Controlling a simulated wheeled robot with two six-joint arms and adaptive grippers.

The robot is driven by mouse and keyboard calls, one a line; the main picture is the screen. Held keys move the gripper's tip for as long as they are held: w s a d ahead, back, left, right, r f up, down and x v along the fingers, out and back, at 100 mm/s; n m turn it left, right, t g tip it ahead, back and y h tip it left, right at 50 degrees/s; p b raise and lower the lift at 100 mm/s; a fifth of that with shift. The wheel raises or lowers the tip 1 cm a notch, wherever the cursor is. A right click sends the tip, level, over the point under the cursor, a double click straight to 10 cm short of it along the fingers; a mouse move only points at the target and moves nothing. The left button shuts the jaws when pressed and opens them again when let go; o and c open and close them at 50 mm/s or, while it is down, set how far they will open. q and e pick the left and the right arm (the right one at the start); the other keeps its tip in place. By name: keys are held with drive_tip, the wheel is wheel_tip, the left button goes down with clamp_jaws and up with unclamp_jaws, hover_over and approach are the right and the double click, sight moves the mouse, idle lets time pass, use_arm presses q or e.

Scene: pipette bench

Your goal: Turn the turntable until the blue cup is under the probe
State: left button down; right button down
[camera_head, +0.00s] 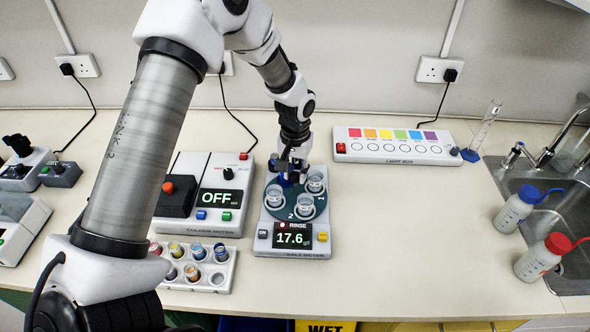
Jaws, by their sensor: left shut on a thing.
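The dark green turntable (289,215) sits on top of the white salt meter (292,249), whose display reads "RINSE 17.6". Clear cups show on it: one at the left (273,195), one at the front (305,205) and one at the right (316,181). My left gripper (289,175) is at the turntable's back edge, pointing down and shut on a part of it that the fingers mostly hide. Blue shows around the fingertips; I cannot tell whether it is the blue cup. The probe cannot be made out behind the gripper. My right gripper is out of view.
The colour meter (205,195), reading OFF, stands close left of the salt meter. A white rack (194,268) of small coloured vials is in front of it. The light box (396,146) is at the back. Two wash bottles (515,209) (541,257) stand by the sink. The bench right of the salt meter is clear.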

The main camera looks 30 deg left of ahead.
use_arm(q)
drive_tip(key=shift+s+f+m+p, duration=0.15)
drive_tip(key=shift+m+p, duration=0.15)
drive_tip(key=shift+m, duration=0.85)
drive_tip(key=shift+s+f+m+p, duration=0.1)
drive_tip(key=shift+m+p, duration=0.2)
drive_tip(key=shift+m, duration=1.15)
drive_tip(key=c, duration=0.9)
unclamp_jaws()
drive_tip(key=shift+o, duration=0.2)
drive_tip(key=shift+w, duration=0.3)
wheel_tip(320, 180, up, 12)
drive_tip(key=shift+w, duration=0.1)
